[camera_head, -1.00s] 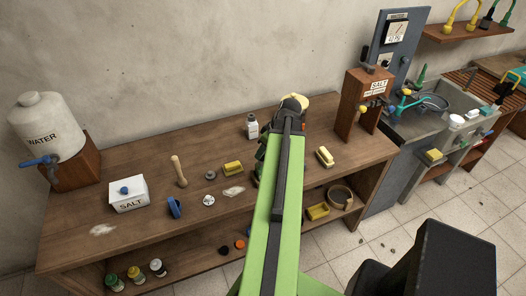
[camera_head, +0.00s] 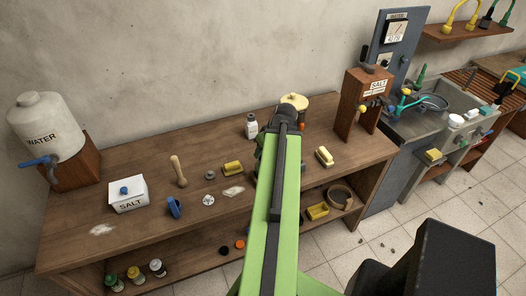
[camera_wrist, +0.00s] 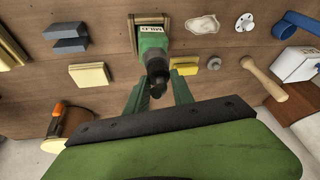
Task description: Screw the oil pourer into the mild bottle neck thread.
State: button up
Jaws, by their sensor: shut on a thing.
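In the wrist view the mild bottle (camera_wrist: 152,42) is green and stands in a wooden holder (camera_wrist: 133,19) with a MILD label. My gripper (camera_wrist: 158,76) is over its neck, with green fingers on both sides of a small dark piece, which appears to be the oil pourer (camera_wrist: 157,90). The gripper is shut on it. The pourer lines up closely with the neck; I cannot tell whether the threads are engaged. In the head view my arm hides the bottle and pourer.
A white bottle (camera_head: 251,127) stands behind my arm. A cream-topped container (camera_wrist: 62,125) is close by.

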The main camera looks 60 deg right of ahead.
jog(key=o, duration=0.7)
jog(key=shift+o, duration=0.2)
jog(key=shift+d, duration=0.1)
jog(key=shift+n+y, duration=0.3)
jog(key=shift+n, duration=0.4)
jog(key=shift+n+y, duration=0.4)
jog(key=shift+n, duration=0.6)
